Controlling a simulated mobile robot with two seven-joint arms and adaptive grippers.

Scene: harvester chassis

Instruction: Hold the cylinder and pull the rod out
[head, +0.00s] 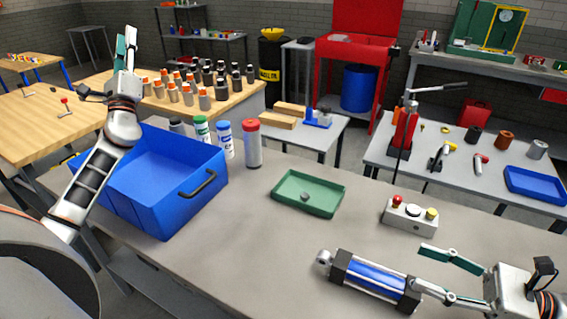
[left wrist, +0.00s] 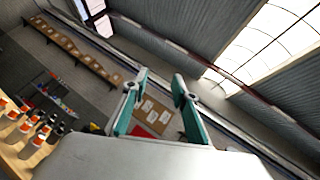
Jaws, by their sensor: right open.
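The cylinder (head: 374,279) lies on the grey workbench at the lower right of the head view, with a blue barrel, dark end caps and a silver eye at its left end. The silver rod (head: 430,290) shows short at its right end. My right gripper (head: 438,272) is open around the rod end, one teal finger behind it and the other close to it; contact cannot be told. My left gripper (head: 126,48) is raised at the upper left, far from the cylinder. Its two fingers stand apart and empty in the left wrist view (left wrist: 158,90).
A blue bin (head: 150,205) stands on the bench at the left, beside several bottles (head: 225,138). A green tray (head: 300,205) and a button box (head: 410,216) sit behind the cylinder. The bench between the bin and the cylinder is clear.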

